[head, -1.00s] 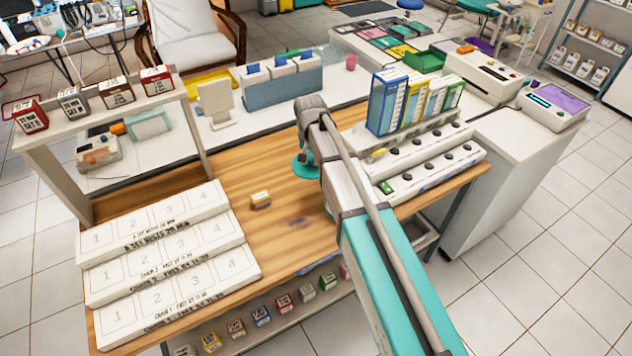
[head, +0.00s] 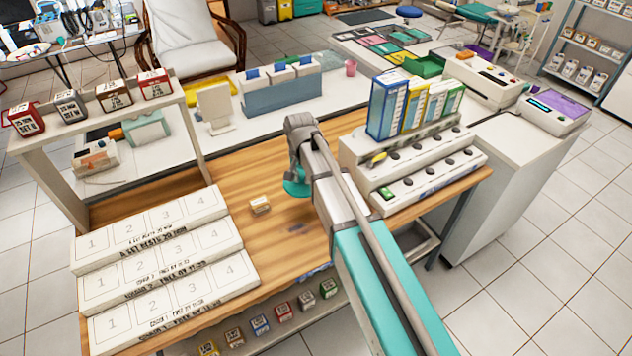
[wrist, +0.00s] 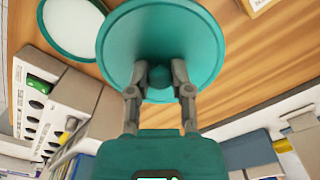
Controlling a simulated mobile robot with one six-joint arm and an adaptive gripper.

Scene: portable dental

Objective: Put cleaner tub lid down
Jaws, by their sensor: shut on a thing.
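A teal round lid (wrist: 160,30) fills the top middle of the wrist view, seen from its knob side. My gripper (wrist: 158,76) is shut on the lid's central knob, one finger on each side. In the head view the lid (head: 297,186) shows as a teal disc above the wooden table, partly hidden by my arm. An open round tub (wrist: 72,28) with a teal rim and pale inside stands on the wood at the upper left of the wrist view, apart from the lid. The tub is hidden behind my arm in the head view.
A small box (head: 260,204) lies on the wooden table (head: 255,172), left of the lid. Stepped white trays (head: 165,275) stand at the left. A white stepped rack (head: 425,175) with upright folders stands right of my arm. Bare wood lies around the small box.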

